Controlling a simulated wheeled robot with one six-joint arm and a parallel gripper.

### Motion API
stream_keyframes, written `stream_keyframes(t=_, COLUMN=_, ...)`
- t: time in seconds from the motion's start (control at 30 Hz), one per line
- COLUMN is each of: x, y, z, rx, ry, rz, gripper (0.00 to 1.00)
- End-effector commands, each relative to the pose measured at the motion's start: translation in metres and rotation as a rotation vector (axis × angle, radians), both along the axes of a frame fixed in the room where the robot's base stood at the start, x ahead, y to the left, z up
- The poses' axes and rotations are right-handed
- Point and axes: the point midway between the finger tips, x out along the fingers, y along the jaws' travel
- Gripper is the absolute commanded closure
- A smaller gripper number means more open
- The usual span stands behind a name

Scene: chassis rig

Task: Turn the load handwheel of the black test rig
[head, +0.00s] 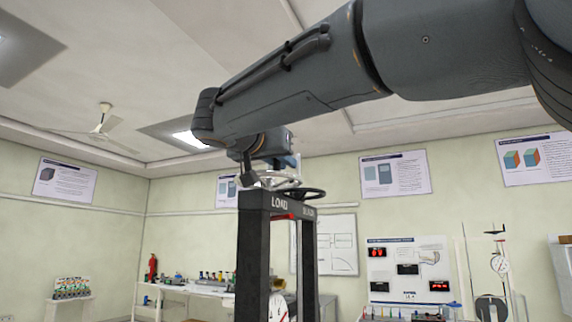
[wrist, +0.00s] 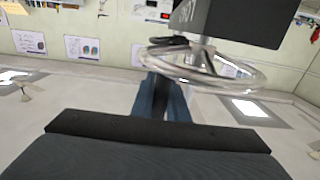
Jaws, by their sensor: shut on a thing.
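The black test rig (head: 252,245) stands upright in the lower middle of the head view, with white lettering starting "LOAD" on its top beam. A silvery spoked handwheel (head: 283,182) sits above the beam. In the wrist view the handwheel (wrist: 240,82) is large, on a short shaft from the dark beam (wrist: 235,22). My gripper (head: 250,180) reaches down to the wheel's left side. In the wrist view my gripper (wrist: 162,80) is shut on the wheel's rim. The exact contact is partly hidden by the fingers.
A red-marked dial (head: 279,307) sits low inside the rig. Benches with equipment (head: 190,287) and a display panel (head: 407,270) stand behind. The space above the rig is clear apart from my arm.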

Motion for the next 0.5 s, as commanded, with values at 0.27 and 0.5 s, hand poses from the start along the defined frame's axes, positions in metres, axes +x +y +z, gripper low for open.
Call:
stream_keyframes(t=0.27, x=-0.0016, y=0.0043, z=-0.0026, rx=0.002, ry=-0.004, rz=-0.074, gripper=1.00)
stream_keyframes(t=0.5, x=-0.0054, y=0.0054, z=0.0004, rx=0.001, ry=-0.004, rz=-0.136, gripper=1.00)
